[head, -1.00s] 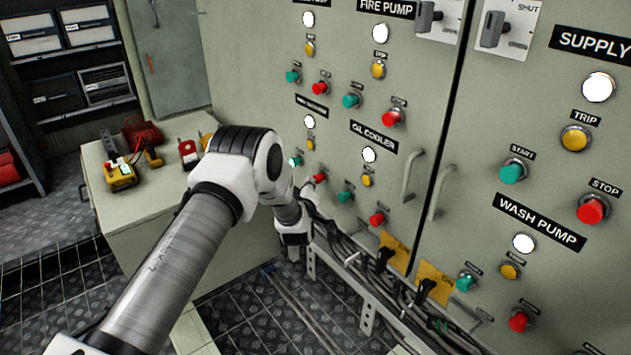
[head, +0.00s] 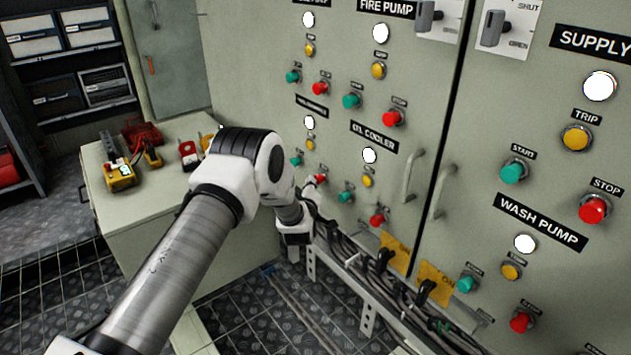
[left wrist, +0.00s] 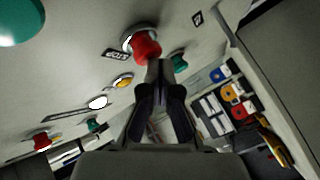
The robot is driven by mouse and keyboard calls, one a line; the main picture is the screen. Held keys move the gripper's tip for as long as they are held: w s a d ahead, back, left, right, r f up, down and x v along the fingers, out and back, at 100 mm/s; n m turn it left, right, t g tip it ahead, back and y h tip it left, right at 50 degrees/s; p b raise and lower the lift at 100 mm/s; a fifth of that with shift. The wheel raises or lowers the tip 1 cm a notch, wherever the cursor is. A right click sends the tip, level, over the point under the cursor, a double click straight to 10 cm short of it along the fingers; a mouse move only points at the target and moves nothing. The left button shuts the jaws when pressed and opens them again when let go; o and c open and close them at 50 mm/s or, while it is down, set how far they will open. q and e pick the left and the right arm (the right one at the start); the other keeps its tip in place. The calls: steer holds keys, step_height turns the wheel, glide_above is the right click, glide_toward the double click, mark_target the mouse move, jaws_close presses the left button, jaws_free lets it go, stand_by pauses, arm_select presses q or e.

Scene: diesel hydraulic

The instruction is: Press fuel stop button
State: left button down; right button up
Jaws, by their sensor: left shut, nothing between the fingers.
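A red button (head: 320,180) stands below a lit white lamp and a yellow button on the grey panel. The small label over its group is too blurred to read. In the left wrist view the red button (left wrist: 147,46) has a STOP tag beside it. My left gripper (head: 314,187) is shut and empty, its tips right at this button. In the left wrist view the closed fingertips (left wrist: 158,66) overlap the button's lower edge; I cannot tell whether they touch it. My right gripper is not in view.
A green button (head: 296,160) sits left of the red one. The OIL COOLER group has its own red button (head: 378,219) to the right. Cables (head: 345,260) run along the panel's foot. A cabinet (head: 140,225) with tools on top stands at left.

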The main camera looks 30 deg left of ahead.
arm_select(q)
steer(key=shift+s+a+p, duration=0.3)
steer(key=shift+s+p, duration=0.05)
steer(key=shift+s, duration=0.4)
steer(key=s, duration=0.1)
steer(key=s+a+p, duration=0.1)
steer(key=s, duration=0.1)
steer(key=s+a+p, duration=0.1)
steer(key=shift+s, duration=0.3)
stand_by(0.5)
